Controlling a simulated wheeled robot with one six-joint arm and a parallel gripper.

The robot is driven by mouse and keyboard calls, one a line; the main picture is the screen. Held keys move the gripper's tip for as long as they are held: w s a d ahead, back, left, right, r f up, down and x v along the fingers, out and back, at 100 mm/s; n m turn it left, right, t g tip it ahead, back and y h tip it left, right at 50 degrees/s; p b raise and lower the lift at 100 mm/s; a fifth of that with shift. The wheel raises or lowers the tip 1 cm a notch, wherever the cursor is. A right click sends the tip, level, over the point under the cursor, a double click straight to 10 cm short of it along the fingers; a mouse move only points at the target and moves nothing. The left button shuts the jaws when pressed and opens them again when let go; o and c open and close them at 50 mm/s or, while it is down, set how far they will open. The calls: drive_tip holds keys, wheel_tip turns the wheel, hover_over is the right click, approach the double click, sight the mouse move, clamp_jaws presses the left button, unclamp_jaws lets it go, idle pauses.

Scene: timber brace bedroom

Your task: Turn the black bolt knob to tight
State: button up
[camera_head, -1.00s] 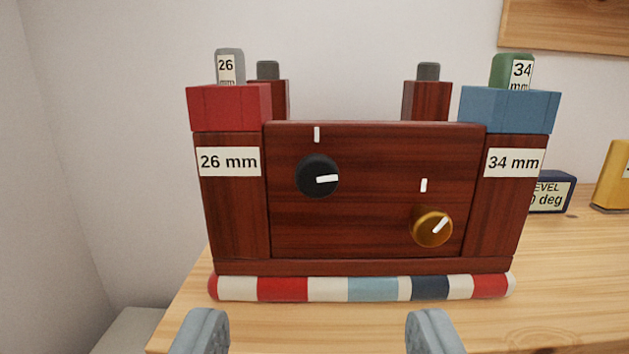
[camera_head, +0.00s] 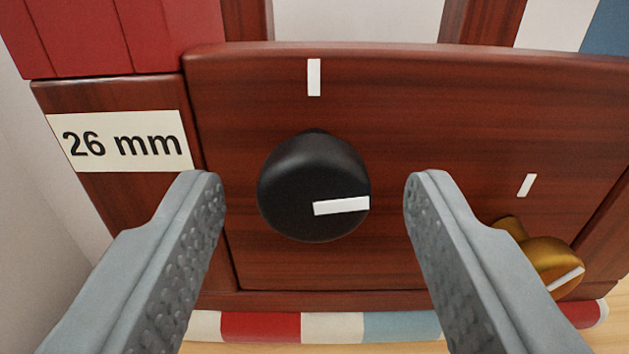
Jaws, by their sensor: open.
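The black bolt knob (camera_head: 300,180) is round and sits on a dark red-brown wooden panel (camera_head: 450,120). Its white pointer line (camera_head: 341,205) points to the right. A white mark (camera_head: 314,77) is on the panel straight above the knob. My gripper (camera_head: 314,190) is open, with one grey finger at the left of the knob and one at the right. Gaps show between both fingertips and the knob, and nothing is held.
A brass knob (camera_head: 545,262) is at the lower right, close to my right finger and partly hidden by it. Its white mark (camera_head: 527,185) is above it. A "26 mm" label (camera_head: 120,141) and a red block (camera_head: 110,35) are at the left. A striped strip (camera_head: 332,327) runs along the bottom.

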drive_tip(key=shift+c, duration=0.4)
drive_tip(key=c, duration=0.9)
drive_tip(key=shift+m, duration=0.3)
drive_tip(key=m, duration=0.4)
drive_tip(key=shift+m, duration=0.3)
drive_tip(key=m, duration=0.4)
drive_tip(key=shift+a+m, duration=0.1)
drive_tip(key=shift+m, duration=0.2)
drive_tip(key=m, duration=0.5)
drive_tip(key=shift+m, duration=2.4)
